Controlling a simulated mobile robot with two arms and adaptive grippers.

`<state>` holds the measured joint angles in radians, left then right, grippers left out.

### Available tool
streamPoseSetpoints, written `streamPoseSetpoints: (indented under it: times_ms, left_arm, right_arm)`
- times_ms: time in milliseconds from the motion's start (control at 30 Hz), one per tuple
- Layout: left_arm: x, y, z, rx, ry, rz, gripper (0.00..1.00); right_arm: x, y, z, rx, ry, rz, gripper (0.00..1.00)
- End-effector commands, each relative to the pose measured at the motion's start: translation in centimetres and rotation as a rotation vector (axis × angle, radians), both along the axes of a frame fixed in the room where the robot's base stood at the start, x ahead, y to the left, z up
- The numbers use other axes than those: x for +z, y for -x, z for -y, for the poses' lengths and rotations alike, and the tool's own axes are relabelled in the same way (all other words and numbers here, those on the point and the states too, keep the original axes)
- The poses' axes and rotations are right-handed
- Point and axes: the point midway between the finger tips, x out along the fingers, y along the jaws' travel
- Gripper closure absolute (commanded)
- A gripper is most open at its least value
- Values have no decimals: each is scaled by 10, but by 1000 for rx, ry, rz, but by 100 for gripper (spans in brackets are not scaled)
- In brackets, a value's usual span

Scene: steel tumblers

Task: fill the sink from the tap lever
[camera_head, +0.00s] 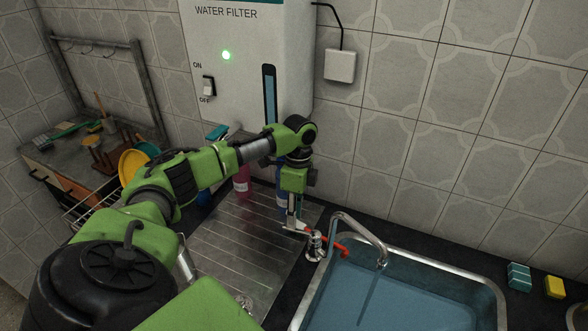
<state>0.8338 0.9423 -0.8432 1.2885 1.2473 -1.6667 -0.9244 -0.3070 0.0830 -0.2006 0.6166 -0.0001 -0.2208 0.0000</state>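The sink (497,290) is a steel basin at the lower right, with blue water in it. The chrome tap (358,228) stands at its back left, its curved spout reaching over the basin. A thin dark line runs down from under the spout; I cannot tell if it is running water or a reflection. A red lever (337,247) shows at the tap's base. My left gripper (297,226) points down right beside the tap base, at or touching a small red part there. Its fingers are too small to tell open from shut. My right gripper is not in view.
A white water filter (243,70) with a lit green light hangs on the wall behind my arm. A pink bottle (242,182) and a blue bottle (282,207) stand behind the ribbed drainboard (232,250). Teal (519,276) and yellow (555,287) sponges lie right of the sink.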

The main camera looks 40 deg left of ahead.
Motion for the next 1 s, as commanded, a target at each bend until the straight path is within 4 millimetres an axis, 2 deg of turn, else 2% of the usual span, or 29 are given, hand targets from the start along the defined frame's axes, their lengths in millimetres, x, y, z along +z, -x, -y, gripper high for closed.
streamPoseSetpoints:
  times_ms: [100,233,567,667,700,1000]
  left_arm:
    - [-16,3,2,0,0,-3,74]
    - [-28,4,2,0,0,0,74]
    - [-34,5,2,-1,-1,1,74]
    - [-34,5,2,-1,-1,1,97]
    - [-34,5,2,-1,0,1,100]
    - [-34,0,4,9,0,2,100]
  right_arm:
    - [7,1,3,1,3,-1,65]
    - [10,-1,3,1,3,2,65]
    - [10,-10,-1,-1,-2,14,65]
    - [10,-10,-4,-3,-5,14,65]
    - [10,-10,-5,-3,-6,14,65]
    - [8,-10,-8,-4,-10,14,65]
